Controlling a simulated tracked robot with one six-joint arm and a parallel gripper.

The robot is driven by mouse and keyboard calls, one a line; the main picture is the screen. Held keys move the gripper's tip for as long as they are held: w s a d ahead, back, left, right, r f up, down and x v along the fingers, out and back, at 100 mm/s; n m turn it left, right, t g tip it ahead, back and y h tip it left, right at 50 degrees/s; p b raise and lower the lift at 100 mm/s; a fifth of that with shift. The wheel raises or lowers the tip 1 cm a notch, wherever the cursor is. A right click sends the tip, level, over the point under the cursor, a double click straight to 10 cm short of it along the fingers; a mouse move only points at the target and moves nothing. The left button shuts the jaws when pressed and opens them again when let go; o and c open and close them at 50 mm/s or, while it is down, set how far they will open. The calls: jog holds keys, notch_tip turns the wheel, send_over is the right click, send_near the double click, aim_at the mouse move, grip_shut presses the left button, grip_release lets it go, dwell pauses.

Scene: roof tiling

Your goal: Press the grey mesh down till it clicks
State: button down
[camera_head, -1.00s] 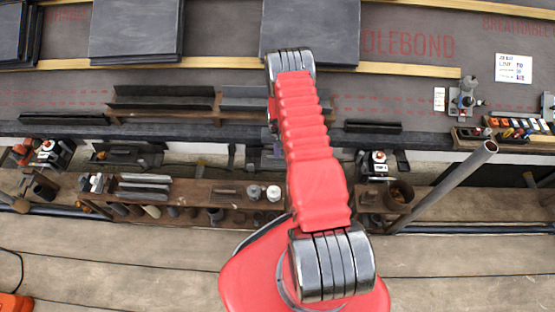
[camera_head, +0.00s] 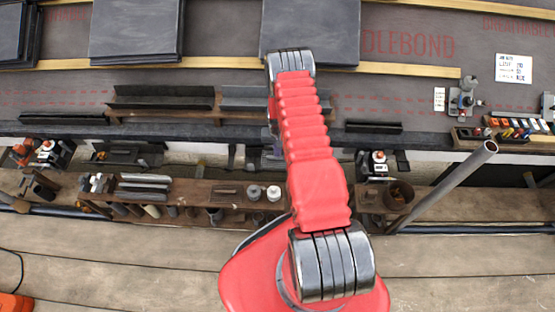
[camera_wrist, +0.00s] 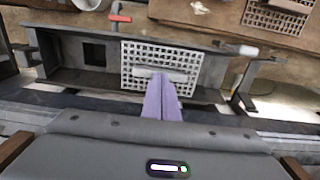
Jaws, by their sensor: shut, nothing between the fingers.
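The light grey mesh (camera_wrist: 188,63) is a square grid on a dark grey trough-like housing (camera_wrist: 65,75) in the wrist view. A pale bar lies across the mesh's middle, at my fingertips. My gripper (camera_wrist: 160,82) has purple fingers, closed together with nothing between them. Their tips overlap the mesh's lower middle; I cannot tell whether they touch it. The fingers hide part of its near edge. I cannot tell whether the mesh is fully seated. In the head view my red arm hides most of this spot.
A square dark opening (camera_wrist: 95,53) is left of the mesh. A red-handled tool (camera_wrist: 119,17) lies behind it, and a second grid (camera_wrist: 275,17) is at the upper right. In the head view, slate stacks (camera_head: 136,28) lie on the roof and a grey pole (camera_head: 445,188) slants at right.

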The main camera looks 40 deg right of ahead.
jog(key=shift+f, duration=0.6)
dwell(0.7)
dwell(0.5)
notch_tip(320, 180, up, 9)
dwell(1.3)
dwell(0.4)
jog(key=s+a+r+g, duration=0.1)
jog(key=s+a+g, duration=0.15)
jog(key=s, duration=0.35)
jog(key=s+a+r+n, duration=0.1)
jog(key=s+a+r, duration=0.15)
jog(key=r, duration=0.75)
jog(key=s+a+r+n+t, duration=0.1)
jog(key=a+r, duration=0.3)
jog(key=r, duration=0.5)
jog(key=s+a+r+n, duration=0.2)
jog(key=a+r, duration=0.2)
jog(key=r, duration=0.6)
jog(key=s+a+r+n+t, duration=0.1)
jog(key=s+a+r+t, duration=0.2)
jog(key=r, duration=0.9)
jog(key=s+a+r+n+t, duration=0.2)
jog(key=s+a+r+t, duration=0.2)
jog(key=s+a+r, duration=0.5)
notch_tip(320, 180, up, 4)
jog(key=shift+s+a+f, duration=0.25)
jog(key=shift+s+a, duration=0.05)
